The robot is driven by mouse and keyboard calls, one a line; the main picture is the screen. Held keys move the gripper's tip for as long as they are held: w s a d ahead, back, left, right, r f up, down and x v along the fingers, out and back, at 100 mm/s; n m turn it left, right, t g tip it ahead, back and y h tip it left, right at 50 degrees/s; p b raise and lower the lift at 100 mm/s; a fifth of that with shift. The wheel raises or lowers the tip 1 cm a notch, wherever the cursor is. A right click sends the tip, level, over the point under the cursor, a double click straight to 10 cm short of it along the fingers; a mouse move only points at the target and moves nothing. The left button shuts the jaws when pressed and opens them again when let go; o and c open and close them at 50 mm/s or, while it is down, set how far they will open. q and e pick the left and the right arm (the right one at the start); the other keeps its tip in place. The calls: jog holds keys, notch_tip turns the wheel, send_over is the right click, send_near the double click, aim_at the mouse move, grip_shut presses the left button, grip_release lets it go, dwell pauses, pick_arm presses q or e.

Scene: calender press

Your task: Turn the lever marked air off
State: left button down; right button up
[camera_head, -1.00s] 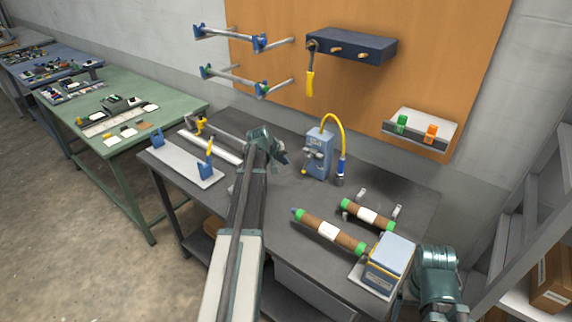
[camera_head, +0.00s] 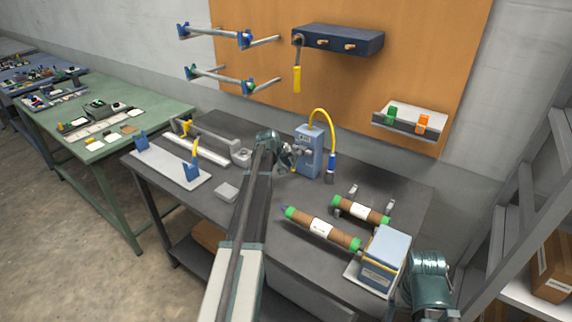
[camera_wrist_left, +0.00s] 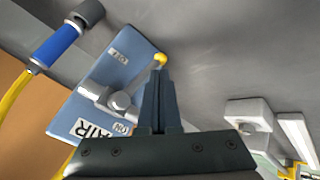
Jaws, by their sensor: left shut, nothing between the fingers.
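The blue air box (camera_head: 309,158) stands on the dark bench, with a yellow hose looping from its top. In the left wrist view the box (camera_wrist_left: 112,75) appears upside down, with an AIR label (camera_wrist_left: 90,130). The grey lever (camera_wrist_left: 98,95) sits on its face at a round pivot; two small labels there are too small to read surely. My left gripper (camera_wrist_left: 159,72) is shut and empty, its fingertips beside the box edge and next to a small yellow knob (camera_wrist_left: 160,59). I cannot tell whether they touch it. My right gripper is out of view.
The hose ends in a blue connector (camera_head: 332,165) right of the box. Brown rollers with green ends (camera_head: 322,229) lie at front right. A white rail with blue brackets (camera_head: 170,166) is at left. A yellow-handled tool (camera_head: 297,78) hangs above.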

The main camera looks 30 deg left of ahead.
pick_arm(q)
jog(key=shift+d+f+n+h, duration=0.3)
jog(key=shift+d+h, duration=0.2)
jog(key=shift+h, duration=0.1)
jog(key=shift+r, duration=0.2)
jog(key=shift+s+r+p, duration=0.1)
jog(key=shift+r+p, duration=0.45)
jog(key=shift+r, duration=0.15)
jog(key=shift+s+a, duration=0.1)
